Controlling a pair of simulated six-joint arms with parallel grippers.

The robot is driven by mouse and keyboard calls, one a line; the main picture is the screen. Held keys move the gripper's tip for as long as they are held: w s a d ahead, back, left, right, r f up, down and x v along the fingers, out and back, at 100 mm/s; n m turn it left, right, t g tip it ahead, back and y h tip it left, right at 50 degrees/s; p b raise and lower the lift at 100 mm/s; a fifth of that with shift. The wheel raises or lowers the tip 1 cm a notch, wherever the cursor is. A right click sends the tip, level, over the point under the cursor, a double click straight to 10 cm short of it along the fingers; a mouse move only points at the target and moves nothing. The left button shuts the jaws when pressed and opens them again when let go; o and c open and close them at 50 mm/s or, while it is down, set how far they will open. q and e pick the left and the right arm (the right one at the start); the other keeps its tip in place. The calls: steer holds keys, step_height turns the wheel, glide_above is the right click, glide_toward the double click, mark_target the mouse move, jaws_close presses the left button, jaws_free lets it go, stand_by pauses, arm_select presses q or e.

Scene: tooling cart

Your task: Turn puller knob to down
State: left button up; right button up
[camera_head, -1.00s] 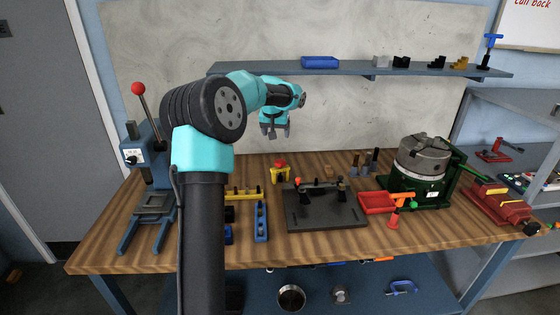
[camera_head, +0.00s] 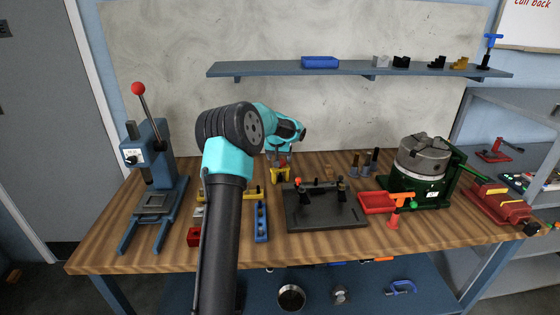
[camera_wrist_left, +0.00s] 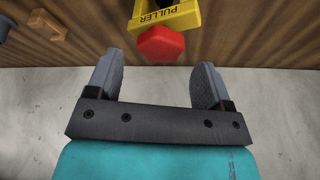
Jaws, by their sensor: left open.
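The puller is a yellow block (camera_head: 281,176) standing at the back middle of the workbench; its "PULLER" label (camera_wrist_left: 163,15) reads in the left wrist view. Its red knob (camera_wrist_left: 160,45) shows in the left wrist view just ahead of my left fingertips, centred between them. In the head view the knob is mostly hidden by my left gripper (camera_head: 279,159), which is above the puller. In the left wrist view my left gripper (camera_wrist_left: 157,78) is open, with grey fingers apart and nothing between them. My right gripper is not in view.
A black fixture plate (camera_head: 325,212) lies right of the puller, with a red tray (camera_head: 376,203) and green-based chuck (camera_head: 423,157) beyond. A blue press (camera_head: 150,170) stands left. A wall shelf (camera_head: 350,71) hangs behind. Bare wood lies around the puller's back.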

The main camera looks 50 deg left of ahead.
arm_select(q)
steer(key=shift+x, duration=1.35)
steer(key=shift+c, duration=0.3)
steer(key=c, duration=0.9)
steer(key=shift+o, duration=0.2)
steer(key=shift+n, duration=0.3)
steer(key=shift+n+g+y, duration=0.4)
steer(key=shift+n+y, duration=0.1)
steer(key=shift+n, duration=0.9)
